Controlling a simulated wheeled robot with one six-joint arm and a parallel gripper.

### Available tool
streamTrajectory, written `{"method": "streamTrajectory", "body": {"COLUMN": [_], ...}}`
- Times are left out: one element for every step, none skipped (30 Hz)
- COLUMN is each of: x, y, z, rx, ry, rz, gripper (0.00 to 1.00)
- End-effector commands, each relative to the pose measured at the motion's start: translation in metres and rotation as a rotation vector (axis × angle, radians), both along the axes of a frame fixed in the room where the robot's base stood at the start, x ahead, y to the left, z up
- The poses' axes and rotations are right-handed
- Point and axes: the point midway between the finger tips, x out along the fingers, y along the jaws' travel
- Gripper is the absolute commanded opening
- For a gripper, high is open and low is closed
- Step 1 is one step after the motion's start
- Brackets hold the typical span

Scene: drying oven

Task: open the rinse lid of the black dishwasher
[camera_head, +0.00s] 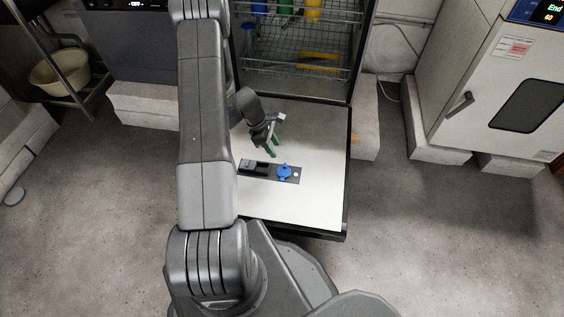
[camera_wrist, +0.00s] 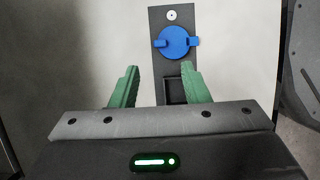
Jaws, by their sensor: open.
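The black dishwasher (camera_head: 347,170) has its door folded down flat, with a pale inner panel (camera_head: 310,210). A dark dispenser strip (camera_head: 262,173) is set in this panel. The rinse lid (camera_head: 284,171) is a round blue cap with two tabs, seated in the strip. It also shows in the wrist view (camera_wrist: 174,43), ahead of the fingers. My gripper (camera_head: 272,146) is above the panel, behind and a little left of the cap. Its green fingers (camera_wrist: 158,88) are open and empty, apart from the cap. An open dark recess (camera_wrist: 175,92) shows between the fingertips.
Wire racks (camera_head: 300,60) with coloured items stand inside the dishwasher behind the door. A white oven (camera_head: 505,95) stands on blocks at right. A basin (camera_head: 60,72) sits on a shelf at left. The floor right of the door is clear.

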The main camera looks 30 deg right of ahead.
Motion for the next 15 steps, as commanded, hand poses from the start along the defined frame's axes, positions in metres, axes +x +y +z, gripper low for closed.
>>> {"method": "streamTrajectory", "body": {"x": [-0.004,-0.006,-0.008,-0.01,-0.012,-0.013,-0.015,-0.017,-0.018,-0.019,-0.02,-0.021,-0.021,-0.022,-0.023], "y": [-0.003,-0.005,-0.008,-0.009,-0.011,-0.013,-0.015,-0.016,-0.018,-0.019,-0.02,-0.022,-0.022,-0.023,-0.024], "z": [-0.016,-0.022,-0.03,-0.036,-0.041,-0.048,-0.053,-0.058,-0.063,-0.067,-0.07,-0.074,-0.076,-0.078,-0.08], "rx": [0.003,0.002,0.002,0.002,0.003,0.002,0.001,0.002,0.002,0.002,0.001,0.001,0.002,0.0,0.0], "ry": [0.002,0.003,0.002,0.003,0.001,0.001,0.002,0.002,0.001,0.001,0.0,0.0,0.0,0.0,0.0], "rz": [-0.002,-0.002,-0.003,-0.002,-0.001,-0.003,-0.003,-0.002,-0.002,-0.001,-0.001,-0.002,-0.002,-0.001,-0.001], "gripper": [0.42,0.42,0.42,0.42,0.42,0.42,0.42,0.42,0.42,0.42,0.42,0.42,0.42,0.42,0.42]}}
